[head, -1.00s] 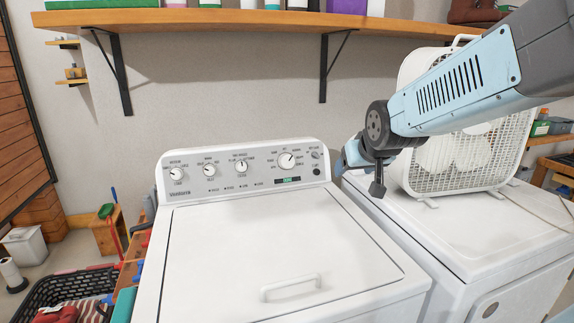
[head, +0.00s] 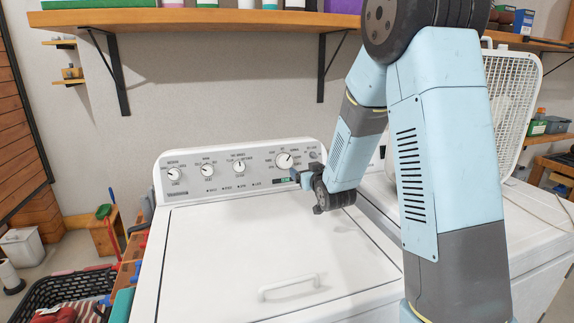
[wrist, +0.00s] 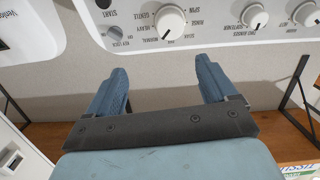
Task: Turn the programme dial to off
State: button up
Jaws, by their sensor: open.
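The programme dial (head: 284,160) is the large white knob at the right of the washer's control panel (head: 225,172). Its dark pointer mark appears to tilt up and right in the head view. In the wrist view the dial (wrist: 170,19) is upside down, with labels such as normal, heavy, gentle, spin and rinse around it. My gripper (head: 306,190) is open and empty, in front of and slightly below right of the dial. In the wrist view my gripper (wrist: 162,68) has its two fingers apart, with the dial beyond the gap and not touched.
Smaller white knobs (head: 207,170) sit to the left on the panel. A start button and key lock button (wrist: 115,32) are beside the dial. The washer lid (head: 240,250) is shut. A box fan (head: 515,100) stands on the neighbouring machine. A wooden shelf (head: 200,20) hangs above.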

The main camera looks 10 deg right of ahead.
aim_at(287, 162)
jog(key=shift+n+t+y, duration=0.4)
jog(key=shift+t+y, duration=0.2)
jog(key=f+x, duration=0.1)
jog(key=x, duration=0.4)
jog(key=a+f+x, duration=0.1)
jog(key=x, duration=0.4)
jog(key=f+x, duration=0.1)
jog(key=x, duration=0.4)
jog(key=shift+w+a+f, duration=0.2)
jog(key=shift+w+a, duration=0.05)
jog(key=shift+c, duration=0.3)
jog(key=c, duration=1)
jog(key=n+y, duration=0.1)
jog(key=n, duration=0.1)
jog(key=n+g, duration=0.1)
jog(key=n, duration=0.2)
jog(key=shift+y, duration=0.4)
jog(key=shift+r+n+g+y, duration=0.1)
jog(key=shift+n+g+y, duration=0.35)
jog(key=shift+n, duration=1.65)
